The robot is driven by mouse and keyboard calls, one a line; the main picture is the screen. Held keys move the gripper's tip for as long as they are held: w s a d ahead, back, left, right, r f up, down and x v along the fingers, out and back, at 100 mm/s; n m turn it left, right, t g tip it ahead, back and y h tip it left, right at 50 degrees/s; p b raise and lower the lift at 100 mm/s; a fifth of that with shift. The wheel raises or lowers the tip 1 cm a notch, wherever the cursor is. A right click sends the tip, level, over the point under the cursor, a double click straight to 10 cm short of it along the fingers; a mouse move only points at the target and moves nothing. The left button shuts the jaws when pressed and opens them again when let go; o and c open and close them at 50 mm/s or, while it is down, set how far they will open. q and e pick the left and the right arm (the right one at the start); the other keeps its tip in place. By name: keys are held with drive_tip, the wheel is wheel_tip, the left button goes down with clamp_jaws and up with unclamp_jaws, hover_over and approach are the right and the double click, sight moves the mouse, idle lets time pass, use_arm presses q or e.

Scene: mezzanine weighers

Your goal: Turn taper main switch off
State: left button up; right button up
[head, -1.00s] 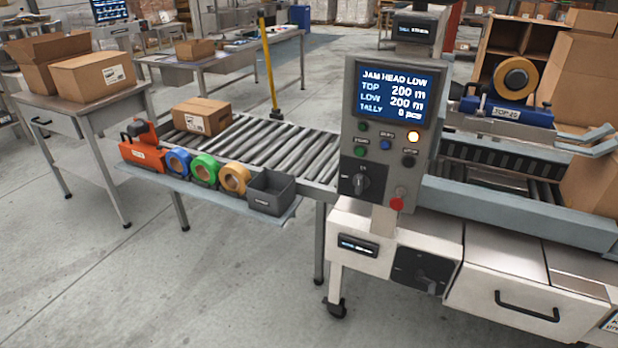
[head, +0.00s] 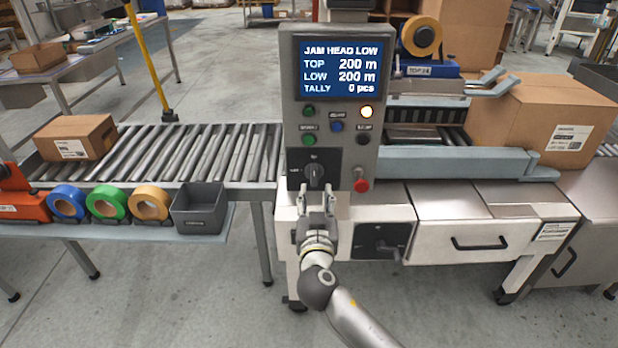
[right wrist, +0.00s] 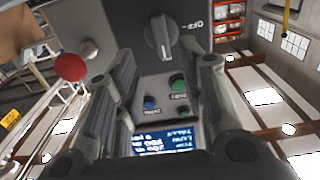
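The taper's control panel (head: 371,125) stands in the middle of the head view. A black rotary switch (head: 314,172) sits low on it, its grip upright, with labels above and to its left. In the right wrist view the switch (right wrist: 161,38) appears upside down with an "OFF" label beside it. My right gripper (head: 317,198) is just below the switch in the head view. Its fingers (right wrist: 166,65) are spread apart and empty, with the switch beyond the tips; contact is not visible. A second black rotary switch (head: 381,240) is on the cabinet below. My left gripper is out of view.
A red button (head: 361,186) is close to the rotary switch's right. Green, blue and lit buttons (head: 366,112) lie under the screen (head: 341,69). A roller conveyor (head: 225,152), tape rolls (head: 109,203) and a grey bin (head: 200,209) are at left. A carton (head: 545,115) stands at right.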

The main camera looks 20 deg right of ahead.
sight(314, 177)
drive_tip(key=x, duration=0.7)
drive_tip(key=shift+w+a+f+p, duration=0.15)
drive_tip(key=shift+w+p, duration=0.1)
drive_tip(key=shift+p, duration=0.15)
clamp_jaws()
